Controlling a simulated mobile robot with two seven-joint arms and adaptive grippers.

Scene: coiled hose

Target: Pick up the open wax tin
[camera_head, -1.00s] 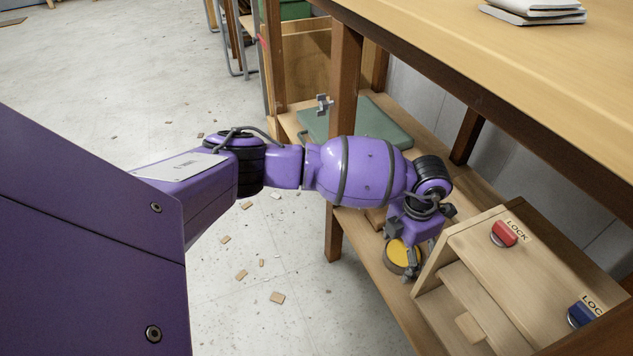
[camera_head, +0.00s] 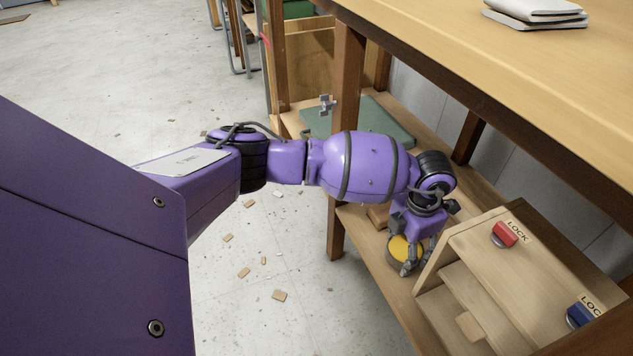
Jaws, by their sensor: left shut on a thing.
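The open wax tin (camera_head: 399,249) is a round, dark-rimmed tin with yellow wax inside. It is at the lower shelf of the bench, left of the wooden lock box. My left gripper (camera_head: 409,262) reaches down over the tin and is shut on it. The fingers cover its right side. I cannot tell whether the tin is resting on the shelf or slightly off it. My right gripper is not in view.
The wooden box (camera_head: 480,270) with red and blue lock knobs stands close to the right of my left gripper. A green board (camera_head: 375,120) lies farther back on the shelf (camera_head: 385,285). The benchtop (camera_head: 540,75) overhangs from the right. Wood scraps dot the floor.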

